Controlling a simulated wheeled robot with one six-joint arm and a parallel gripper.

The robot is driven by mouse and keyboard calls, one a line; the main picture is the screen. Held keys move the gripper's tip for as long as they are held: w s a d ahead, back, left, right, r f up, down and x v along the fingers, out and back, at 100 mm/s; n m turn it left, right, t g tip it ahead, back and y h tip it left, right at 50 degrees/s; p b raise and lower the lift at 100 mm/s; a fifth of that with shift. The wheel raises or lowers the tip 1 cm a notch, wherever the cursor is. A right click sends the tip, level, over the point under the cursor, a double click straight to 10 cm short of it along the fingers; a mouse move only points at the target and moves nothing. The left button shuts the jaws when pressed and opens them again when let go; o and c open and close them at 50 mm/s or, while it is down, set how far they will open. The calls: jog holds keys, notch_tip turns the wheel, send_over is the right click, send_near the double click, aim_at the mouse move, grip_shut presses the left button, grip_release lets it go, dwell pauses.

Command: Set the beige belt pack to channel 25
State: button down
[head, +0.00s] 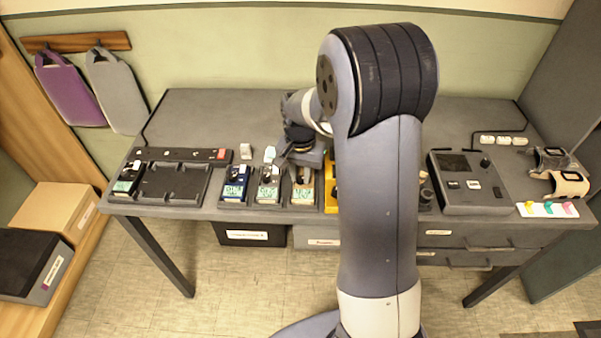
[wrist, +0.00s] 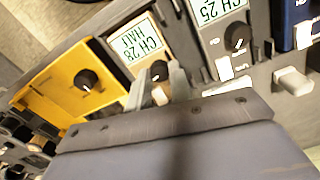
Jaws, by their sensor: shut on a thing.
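The beige belt pack (head: 304,193) stands in the row on the table, between a white-grey pack and a yellow unit. In the wrist view the beige pack's display (wrist: 140,45) reads CH 28, with HALF below it. Its dark knob (wrist: 159,70) sits between the fingertips of my gripper (wrist: 158,78), which is shut on the knob. The fingers hide part of the pack's lower face. In the head view my gripper (head: 305,155) is over the back of the beige pack, partly hidden by my arm.
The neighbouring white-grey pack (wrist: 215,15) shows CH 25. A blue pack (head: 237,184) stands left of it, and the yellow unit (wrist: 85,75) is on the other side. A dark charging tray (head: 175,183) and a black pack (head: 128,178) are at the left. A console (head: 468,183) stands at the right.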

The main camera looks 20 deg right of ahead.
jog(key=shift+n, duration=0.8)
jog(key=n, duration=0.2)
jog(key=shift+n, duration=2)
jog(key=c, duration=1.3)
grip_release()
jog(key=shift+o, duration=0.2)
